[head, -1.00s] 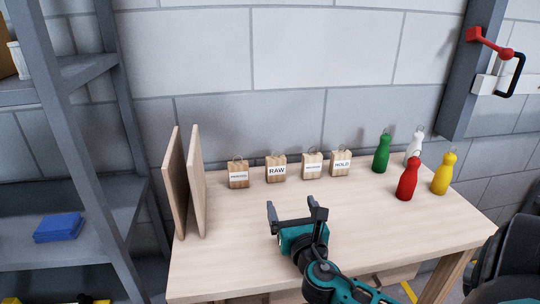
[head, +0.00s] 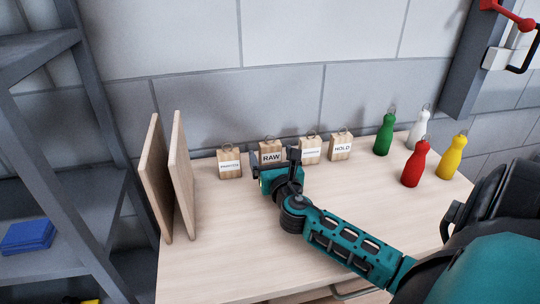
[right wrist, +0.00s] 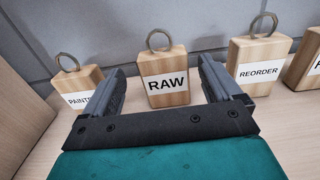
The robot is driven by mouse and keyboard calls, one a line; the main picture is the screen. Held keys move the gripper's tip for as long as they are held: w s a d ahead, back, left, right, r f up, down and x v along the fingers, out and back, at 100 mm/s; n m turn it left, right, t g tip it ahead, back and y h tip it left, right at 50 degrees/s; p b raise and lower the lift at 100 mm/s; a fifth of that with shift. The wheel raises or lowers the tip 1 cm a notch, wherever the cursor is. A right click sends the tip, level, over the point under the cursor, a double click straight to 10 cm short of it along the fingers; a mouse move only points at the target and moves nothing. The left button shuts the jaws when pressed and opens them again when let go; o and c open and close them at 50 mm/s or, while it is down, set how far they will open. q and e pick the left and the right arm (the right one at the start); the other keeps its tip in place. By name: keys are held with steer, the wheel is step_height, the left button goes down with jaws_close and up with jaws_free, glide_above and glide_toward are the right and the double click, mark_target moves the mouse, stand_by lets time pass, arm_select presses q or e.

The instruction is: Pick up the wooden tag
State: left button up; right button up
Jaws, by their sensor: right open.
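Several wooden block tags with metal rings stand in a row at the table's back. The RAW tag (head: 270,152) is flanked by a tag whose label starts PAINT (head: 230,163) on its left and the REORDER tag (head: 310,149) on its right. The HOLD tag (head: 341,146) is at the row's right end. My right gripper (head: 273,163) is open and empty just in front of the RAW tag. In the right wrist view the RAW tag (right wrist: 166,84) stands upright between the two fingers, beyond their tips. My left gripper is out of view.
Green (head: 384,134), white (head: 418,130), red (head: 415,163) and yellow (head: 452,157) bottle-shaped pieces stand to the right. Two upright boards (head: 183,180) stand at the table's left end. The wall is close behind the tags. The table's front middle (head: 225,235) is clear.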

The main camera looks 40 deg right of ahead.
mark_target(268, 144)
steer(key=x, duration=0.5)
steer(key=shift+w+d, duration=0.15)
steer(key=shift+d, duration=0.25)
steer(key=c, duration=1.1)
